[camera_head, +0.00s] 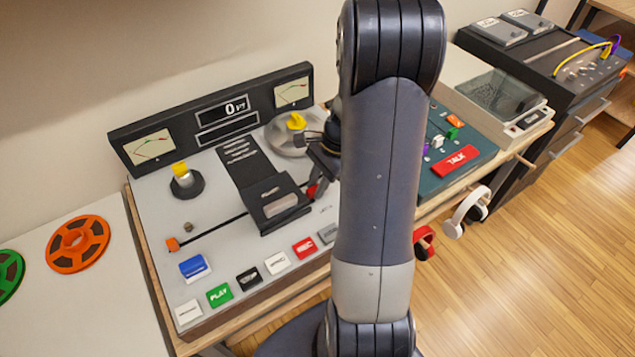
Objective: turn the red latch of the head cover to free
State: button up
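The head cover (279,203) is a dark block with a lighter window, in the middle of the grey tape deck's top. A small red part (312,191), which looks like the red latch, shows at the cover's right side. My gripper (318,176) is just above and beside this red part, partly hidden behind my arm. Whether the fingers touch the red part, and whether they are open or shut, I cannot tell. The latch's angle is also unclear.
The tape deck (222,239) has a yellow-topped left spindle (181,178), an orange knob (172,243) on a slot, and several front buttons. A meter panel (215,115) stands behind. A teal TALK panel (462,157) lies right. Orange reel (77,244) lies left.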

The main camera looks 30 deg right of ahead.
grip_shut()
jog(key=shift+n, duration=0.4)
jog(key=n+g+p, duration=0.1)
jog(key=n, duration=0.1)
jog(key=shift+n, duration=0.4)
jog(key=n+g, duration=0.1)
jog(key=n, duration=0.1)
jog(key=n+g+h, duration=0.1)
jog(key=n, duration=0.1)
jog(key=shift+s+n+p, duration=0.15)
jog(key=shift+n+p, duration=0.15)
jog(key=n+h, duration=0.1)
jog(key=n, duration=0.1)
jog(key=n+g, duration=0.1)
jog(key=n, duration=0.2)
jog(key=shift+s+d+h, duration=0.1)
jog(key=shift+d+h, duration=0.1)
jog(key=shift+h, duration=0.2)
jog(key=n, duration=0.2)
jog(key=n+h, duration=0.1)
jog(key=n, duration=0.1)
jog(key=shift+d+h, duration=0.1)
jog(key=shift+h, duration=0.2)
jog(key=shift+n, duration=0.5)
